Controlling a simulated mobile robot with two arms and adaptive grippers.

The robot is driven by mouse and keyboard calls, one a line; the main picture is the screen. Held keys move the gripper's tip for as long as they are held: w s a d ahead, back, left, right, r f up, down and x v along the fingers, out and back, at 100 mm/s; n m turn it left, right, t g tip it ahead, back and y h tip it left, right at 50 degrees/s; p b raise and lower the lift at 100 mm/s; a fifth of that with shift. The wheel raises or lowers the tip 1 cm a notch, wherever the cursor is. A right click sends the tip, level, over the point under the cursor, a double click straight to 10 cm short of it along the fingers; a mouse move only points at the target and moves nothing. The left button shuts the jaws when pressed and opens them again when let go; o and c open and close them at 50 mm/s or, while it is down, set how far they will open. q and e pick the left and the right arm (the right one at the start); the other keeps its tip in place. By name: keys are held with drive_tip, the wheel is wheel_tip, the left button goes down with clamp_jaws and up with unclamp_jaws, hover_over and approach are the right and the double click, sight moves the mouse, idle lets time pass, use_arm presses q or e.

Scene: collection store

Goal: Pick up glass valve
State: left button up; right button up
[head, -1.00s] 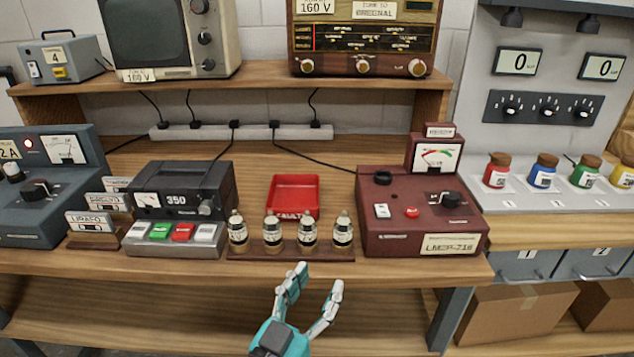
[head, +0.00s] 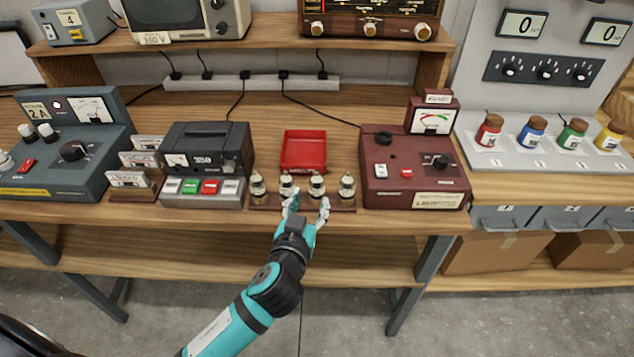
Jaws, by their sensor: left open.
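Several glass valves stand upright in a row on a dark wooden rack (head: 344,209) near the front edge of the workbench. They are the leftmost valve (head: 257,186), a second (head: 286,186), a third (head: 317,186) and the rightmost (head: 347,187). My left gripper (head: 308,206) is open at the front of the rack. One finger covers the lower part of the second valve; the other is just below and right of the third. I cannot tell whether either touches a valve. My right gripper is out of view.
A red tray (head: 303,152) sits behind the valves. A dark red tester (head: 415,180) stands close on their right, and a black meter (head: 207,148) with coloured buttons on their left. Cables run behind.

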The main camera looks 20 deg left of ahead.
sight(315, 188)
use_arm(q)
drive_tip(key=shift+x, duration=1)
drive_tip(key=shift+w+r+p, duration=0.1)
drive_tip(key=shift+w+p, duration=0.3)
drive_tip(key=shift+w, duration=0.15)
drive_tip(key=p+x, duration=0.1)
drive_tip(key=x, duration=0.2)
drive_tip(key=shift+w+a, duration=0.1)
drive_tip(key=shift+w, duration=0.25)
drive_tip(key=shift+w+f, duration=0.25)
drive_tip(key=shift+w, duration=0.15)
drive_tip(key=shift+s, duration=0.1)
drive_tip(key=shift+c, duration=0.2)
drive_tip(key=c, duration=0.9)
